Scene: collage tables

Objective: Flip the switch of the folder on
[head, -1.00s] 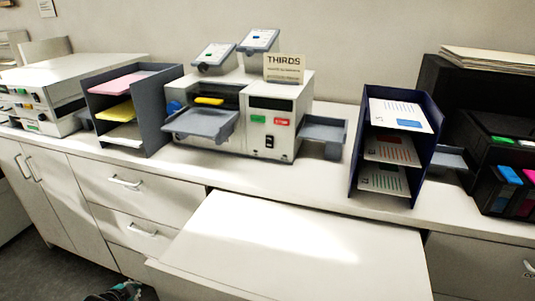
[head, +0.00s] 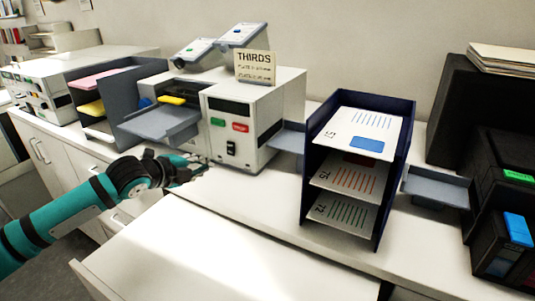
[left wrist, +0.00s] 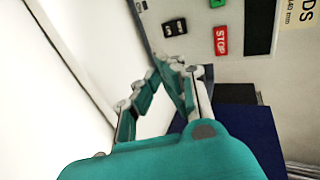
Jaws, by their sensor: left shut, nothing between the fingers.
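The folder (head: 262,112) is a white box machine under a THIRDS sign, on the counter in the head view. Its black switch (head: 231,148) is low on the front, below a green button (head: 218,122) and a red STOP button (head: 240,127). My left gripper (head: 196,171) is shut and empty, left of the switch and lower, apart from it. In the left wrist view the shut fingertips (left wrist: 172,62) point toward the front panel, with the black switch (left wrist: 175,27) just beyond them. I cannot tell the switch's position. My right gripper is not in view.
A grey feed tray (head: 160,123) juts from the folder above my left gripper. A navy rack (head: 390,150) of printed sheets stands to the right. The pulled-out white surface (head: 230,245) in front is clear.

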